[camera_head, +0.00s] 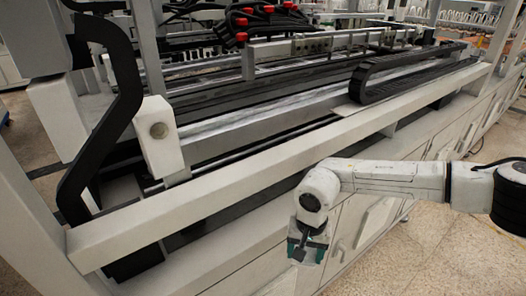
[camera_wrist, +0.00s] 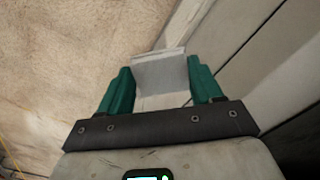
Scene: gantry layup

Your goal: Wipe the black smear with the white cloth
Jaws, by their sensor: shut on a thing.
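My gripper (camera_head: 307,246) hangs beside the front of the gantry machine, below its front rail, in the head view. In the wrist view, my gripper (camera_wrist: 159,74) has its two green fingers on either side of the pale grey-white cloth (camera_wrist: 162,73) and is shut on it. The cloth looks like a flat, folded block that reaches past the fingertips. I cannot make out the cloth clearly in the head view. I cannot pick out a black smear in either view.
The long white front rail (camera_head: 260,184) of the machine runs diagonally above my gripper. White cabinet doors (camera_head: 345,232) stand close behind it. A black cable chain (camera_head: 400,72) lies on the machine bed. The speckled floor (camera_head: 440,245) at the lower right is clear.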

